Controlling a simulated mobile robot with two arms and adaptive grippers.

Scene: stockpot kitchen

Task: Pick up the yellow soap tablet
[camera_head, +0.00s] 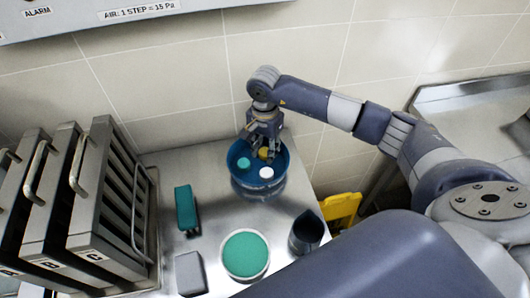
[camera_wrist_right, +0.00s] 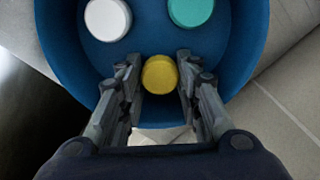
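The yellow soap tablet (camera_head: 263,153) is a small round disc inside a blue bowl (camera_head: 283,160), near the bowl's back side. In the right wrist view the yellow tablet (camera_wrist_right: 160,75) lies between the two fingertips of my right gripper (camera_wrist_right: 158,72). In the head view my right gripper (camera_head: 262,146) reaches down into the bowl from above. Its fingers are apart, one on each side of the tablet, and a firm grip does not show. A white tablet (camera_head: 266,172) and a teal tablet (camera_head: 244,163) lie in the same bowl. My left gripper is not in view.
On the steel counter (camera_head: 215,225) stand a green-topped round container (camera_head: 245,254), a dark cup (camera_head: 306,231), a teal block (camera_head: 186,208) and a grey block (camera_head: 190,273). Metal racks (camera_head: 110,200) stand at the left. A tiled wall (camera_head: 190,85) rises close behind the bowl.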

